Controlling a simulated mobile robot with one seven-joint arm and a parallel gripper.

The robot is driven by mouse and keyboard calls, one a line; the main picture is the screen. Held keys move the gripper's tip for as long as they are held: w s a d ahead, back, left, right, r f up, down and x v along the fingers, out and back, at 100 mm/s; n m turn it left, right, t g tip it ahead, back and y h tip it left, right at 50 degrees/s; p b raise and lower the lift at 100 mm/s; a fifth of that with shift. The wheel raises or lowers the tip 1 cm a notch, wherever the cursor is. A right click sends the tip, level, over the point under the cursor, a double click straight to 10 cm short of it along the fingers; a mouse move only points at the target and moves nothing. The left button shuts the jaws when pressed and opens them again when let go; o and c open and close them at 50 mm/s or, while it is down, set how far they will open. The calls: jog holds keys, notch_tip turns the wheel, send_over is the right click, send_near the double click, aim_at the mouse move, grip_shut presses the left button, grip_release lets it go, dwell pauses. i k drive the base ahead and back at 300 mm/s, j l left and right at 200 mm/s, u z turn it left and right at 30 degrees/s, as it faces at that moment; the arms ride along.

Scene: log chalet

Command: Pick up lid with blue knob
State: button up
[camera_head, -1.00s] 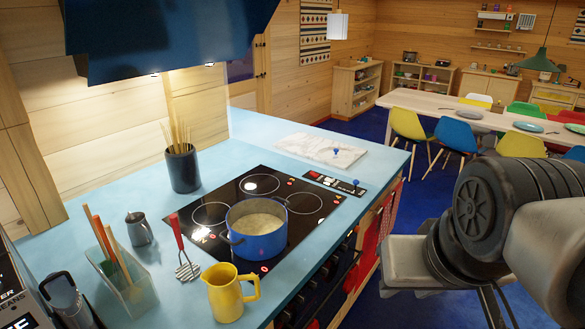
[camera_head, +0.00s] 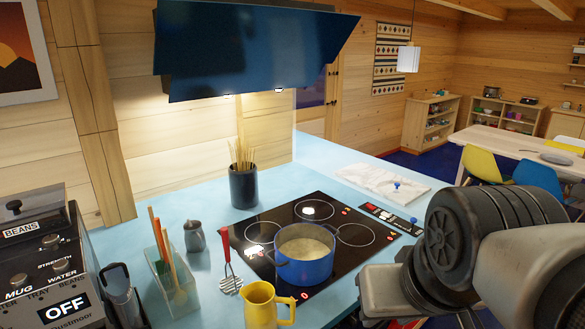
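A small blue knob (camera_head: 396,185) stands up on the white marbled slab at the back right of the counter. The lid under it cannot be told from the slab at this size. A second blue knob (camera_head: 413,220) stands at the right end of the black control strip. A blue pot (camera_head: 304,266) with pale contents stands uncovered on the black cooktop (camera_head: 340,213). My arm fills the lower right. My gripper's fingers are not in view.
A coffee machine (camera_head: 45,265) is far left. A dark hood (camera_head: 250,50) hangs above.

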aim_at(391, 189)
jog(key=i+l+u, duration=0.2)
jog(key=l, duration=0.15)
jog(key=i+l+u, duration=0.15)
jog(key=l, duration=0.15)
jog(key=l+u, duration=0.2)
jog(key=l, duration=0.2)
jog(key=i+l, duration=0.1)
jog(key=l, duration=0.25)
jog(key=i+l+u, duration=0.15)
jog(key=l, duration=0.25)
jog(key=i+l, duration=0.1)
jog(key=l, duration=0.25)
jog(key=i+l, duration=0.1)
jog(key=l, duration=0.45)
jog(key=i+l, duration=0.15)
jog(key=l, duration=0.4)
jog(key=i+l+u, duration=0.1)
jog(key=l, duration=0.4)
jog(key=i+l, duration=0.1)
jog(key=l, duration=0.45)
jog(key=i+l, duration=0.1)
jog(key=l, duration=0.45)
jog(key=i+l+u, duration=0.1)
jog(key=l, duration=0.45)
